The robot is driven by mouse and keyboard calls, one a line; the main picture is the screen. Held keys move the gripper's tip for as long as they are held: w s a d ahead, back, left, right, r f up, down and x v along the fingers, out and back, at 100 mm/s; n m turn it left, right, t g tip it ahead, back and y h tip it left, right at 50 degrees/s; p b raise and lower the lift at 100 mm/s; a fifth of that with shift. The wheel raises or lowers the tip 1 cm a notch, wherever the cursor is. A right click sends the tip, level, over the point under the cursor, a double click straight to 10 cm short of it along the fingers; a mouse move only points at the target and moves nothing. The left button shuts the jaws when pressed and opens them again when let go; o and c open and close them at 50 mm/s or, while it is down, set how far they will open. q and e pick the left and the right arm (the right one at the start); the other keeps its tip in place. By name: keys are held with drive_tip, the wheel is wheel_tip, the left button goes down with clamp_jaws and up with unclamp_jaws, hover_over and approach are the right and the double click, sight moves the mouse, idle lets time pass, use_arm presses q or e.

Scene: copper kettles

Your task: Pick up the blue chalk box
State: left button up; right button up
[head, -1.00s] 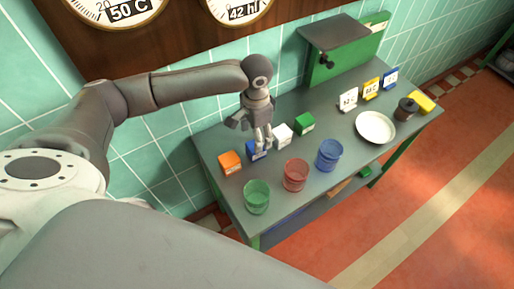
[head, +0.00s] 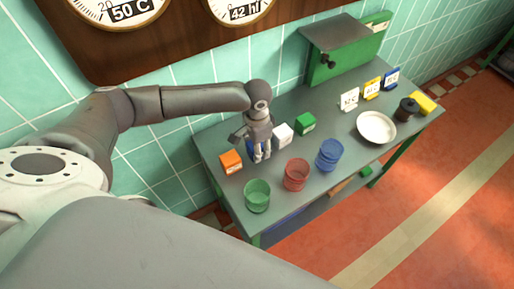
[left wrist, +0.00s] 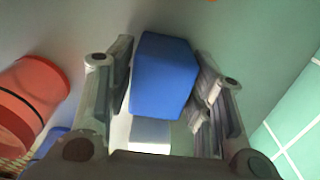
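The blue chalk box (head: 251,149) stands on the grey table between the orange box and the white box, largely hidden behind my left gripper (head: 262,153) in the head view. In the left wrist view the blue box (left wrist: 165,75) lies between the two fingers of my left gripper (left wrist: 163,85). The fingers are spread on either side of it, close to its sides, and look open. Whether a finger touches the box is hard to tell. My right gripper is not in view.
The orange box (head: 231,162) is left of the gripper; the white box (head: 284,134) and green box (head: 305,124) are right. Green (head: 257,196), red (head: 296,175) and blue (head: 329,155) cups stand in front. A white plate (head: 376,127) is farther right.

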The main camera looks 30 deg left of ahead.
use_arm(q)
drive_tip(key=c, duration=0.7)
drive_tip(key=shift+r, duration=0.5)
wheel_tip(320, 180, up, 2)
drive_tip(key=shift+r, duration=0.25)
drive_tip(key=s+d+r, duration=0.3)
drive_tip(key=s+r, duration=0.6)
drive_tip(key=s, duration=0.4)
drive_tip(key=shift+s+d+r, duration=0.2)
drive_tip(key=shift+d+r, duration=0.05)
drive_tip(key=shift+r, duration=0.05)
